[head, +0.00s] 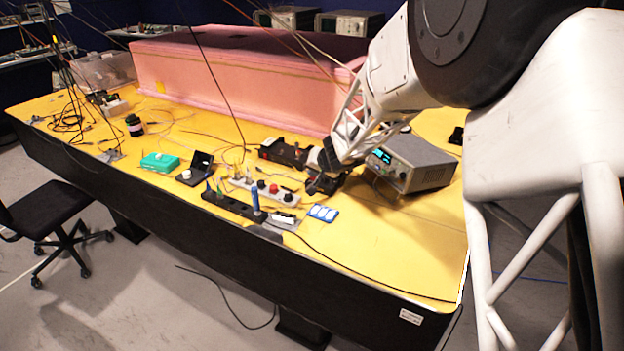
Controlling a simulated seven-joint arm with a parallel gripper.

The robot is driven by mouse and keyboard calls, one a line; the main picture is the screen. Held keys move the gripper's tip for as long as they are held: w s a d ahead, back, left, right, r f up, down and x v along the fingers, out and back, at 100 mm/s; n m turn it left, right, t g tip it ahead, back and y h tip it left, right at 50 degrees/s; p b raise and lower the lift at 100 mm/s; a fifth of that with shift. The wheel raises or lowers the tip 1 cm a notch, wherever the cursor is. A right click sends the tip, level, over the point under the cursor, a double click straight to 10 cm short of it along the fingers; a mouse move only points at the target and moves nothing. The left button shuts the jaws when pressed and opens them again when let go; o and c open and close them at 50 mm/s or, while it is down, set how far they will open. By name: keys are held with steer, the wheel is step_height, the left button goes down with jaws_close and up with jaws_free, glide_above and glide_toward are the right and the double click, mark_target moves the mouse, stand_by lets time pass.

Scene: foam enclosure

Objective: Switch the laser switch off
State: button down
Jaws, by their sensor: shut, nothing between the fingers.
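A pale control strip (249,185) with dark round knobs and a red one (273,189) lies on the yellow table. I cannot tell which part is the laser switch or how it is set. My gripper (314,188) is shut and empty. It is low over the table, just right of the strip's right end and in front of the grey instrument. Its fingertips are small and dark, and I cannot tell whether they touch anything.
A grey instrument (425,164) with a lit display stands right of my gripper. A black power strip (232,206) and a small blue-and-white item (322,213) lie in front. A pink foam enclosure (235,85) stands behind. Loose cables cross the table; its front right is mostly clear.

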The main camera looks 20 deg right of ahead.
mark_target(314, 178)
steer(key=shift+f, duration=0.15)
stand_by(0.3)
steer(key=shift+r, duration=0.2)
steer(key=shift+r, duration=0.4)
steer(key=shift+r, duration=0.15)
steer(key=shift+r, duration=2.4)
